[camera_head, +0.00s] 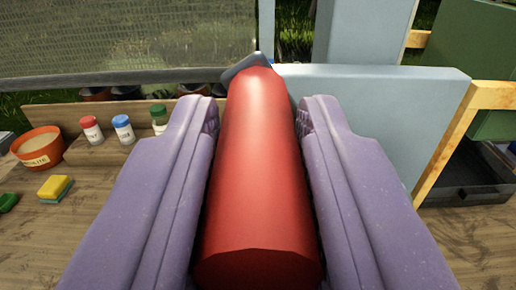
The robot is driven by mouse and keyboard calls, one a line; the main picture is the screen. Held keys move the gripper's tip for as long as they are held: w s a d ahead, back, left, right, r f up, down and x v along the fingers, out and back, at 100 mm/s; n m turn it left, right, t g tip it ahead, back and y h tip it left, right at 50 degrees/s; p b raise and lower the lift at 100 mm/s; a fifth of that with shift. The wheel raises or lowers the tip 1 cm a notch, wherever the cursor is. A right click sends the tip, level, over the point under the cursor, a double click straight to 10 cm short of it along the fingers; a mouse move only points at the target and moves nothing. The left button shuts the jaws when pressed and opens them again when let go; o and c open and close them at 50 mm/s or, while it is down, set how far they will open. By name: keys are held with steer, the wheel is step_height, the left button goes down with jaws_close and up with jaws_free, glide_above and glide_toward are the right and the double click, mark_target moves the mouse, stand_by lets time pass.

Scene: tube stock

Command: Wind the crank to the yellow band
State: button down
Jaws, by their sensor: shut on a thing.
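My gripper (258,120) is in the middle of the camera_head view, with one purple finger on each side of a red cylindrical crank handle (255,175). It is shut on this handle. The handle points from the near bottom of the picture toward the back. A dark grey piece (248,66), perhaps the crank arm, shows at its far end. A pale blue-grey panel (385,110) stands behind and to the right. The yellow band does not show clearly in this view.
A wooden bench (65,235) carries a terracotta pot (38,148), a yellow sponge (54,187), a green item (8,201) and small bottles (122,129) at left. A dark tray (465,185) and a wooden frame (455,135) are at right. A mesh screen (130,40) is behind.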

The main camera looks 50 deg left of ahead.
steer(key=shift+s+a+f+n+b, duration=0.15)
steer(key=shift+f+n+b, duration=0.15)
steer(key=shift+b, duration=0.2)
steer(key=b, duration=0.1)
steer(key=s+f+n+b, duration=0.1)
steer(key=shift+a+f+b, duration=0.2)
steer(key=shift+a+b, duration=0.1)
steer(key=shift+b, duration=0.1)
steer(key=s+a+f+n+b, duration=0.1)
steer(key=f+n+b, duration=0.4)
steer(key=b, duration=0.7)
steer(key=s+a+f+n+b, duration=0.1)
steer(key=s+f+n+b, duration=0.1)
steer(key=f+n+b, duration=0.3)
steer(key=shift+a+f+b, duration=0.25)
steer(key=shift+f+b, duration=1.45)
steer(key=shift+b, duration=1.75)
steer(key=shift+s, duration=0.1)
steer(key=c, duration=0.9)
jaws_free()
steer(key=shift+r, duration=0.1)
